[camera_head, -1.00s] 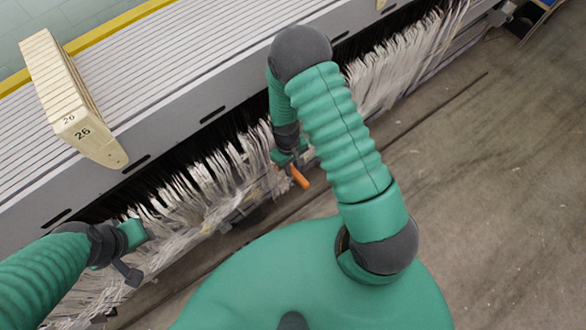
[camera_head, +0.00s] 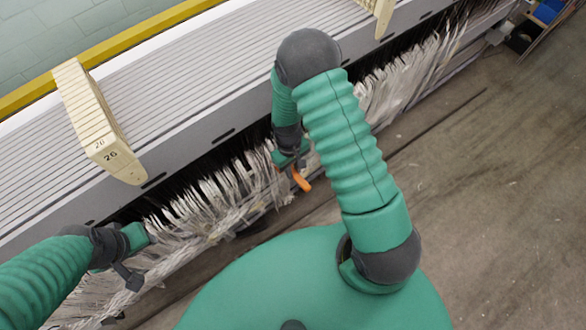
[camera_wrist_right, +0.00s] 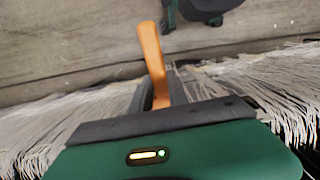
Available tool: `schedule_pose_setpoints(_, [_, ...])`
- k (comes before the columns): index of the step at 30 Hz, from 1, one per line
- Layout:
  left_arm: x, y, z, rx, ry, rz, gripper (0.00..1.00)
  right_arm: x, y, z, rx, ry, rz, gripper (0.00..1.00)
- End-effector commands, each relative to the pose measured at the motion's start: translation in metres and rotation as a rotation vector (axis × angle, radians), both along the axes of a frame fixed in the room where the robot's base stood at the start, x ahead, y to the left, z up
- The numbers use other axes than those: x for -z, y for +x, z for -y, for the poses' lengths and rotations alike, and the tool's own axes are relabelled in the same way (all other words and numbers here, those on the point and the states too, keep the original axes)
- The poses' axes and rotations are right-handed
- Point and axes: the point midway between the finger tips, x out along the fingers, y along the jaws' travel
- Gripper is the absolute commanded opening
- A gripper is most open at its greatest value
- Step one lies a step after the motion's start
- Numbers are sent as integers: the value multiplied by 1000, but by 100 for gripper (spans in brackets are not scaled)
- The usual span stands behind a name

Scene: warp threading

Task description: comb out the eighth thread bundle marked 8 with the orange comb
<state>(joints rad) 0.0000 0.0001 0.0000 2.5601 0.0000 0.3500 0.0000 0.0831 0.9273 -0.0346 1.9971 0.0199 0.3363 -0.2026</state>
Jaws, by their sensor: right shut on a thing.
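The orange comb (camera_head: 301,180) is in my right gripper (camera_head: 292,166), in front of the hanging threads at the middle of the head view. In the right wrist view the comb's orange handle (camera_wrist_right: 152,62) sticks out from between the dark fingers of the right gripper (camera_wrist_right: 156,92), which are shut on it. The comb's teeth are hidden. White thread bundles (camera_head: 215,195) hang in a row below the machine's edge. No mark 8 can be read.
The grey slatted machine bed (camera_head: 190,85) runs diagonally behind the threads. A cream block marked 26 (camera_head: 98,120) stands on it, and another cream block (camera_head: 384,15) shows at the top. The concrete floor (camera_head: 480,190) at the right is clear.

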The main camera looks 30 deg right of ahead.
Motion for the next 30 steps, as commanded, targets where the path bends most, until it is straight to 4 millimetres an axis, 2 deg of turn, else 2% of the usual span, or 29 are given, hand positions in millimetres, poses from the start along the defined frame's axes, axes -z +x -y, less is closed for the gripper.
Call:
schedule_pose_setpoints(16, [3,0,0,0,0,0,36,2,9,-1,0,0,1,0])
schedule_pose_setpoints(24, [29,0,0,0,0,0,36,35,10,-1,0,0,1,0])
schedule_pose_setpoints(30, [33,0,0,0,0,0,36,42,10,-1,0,0,2,0])
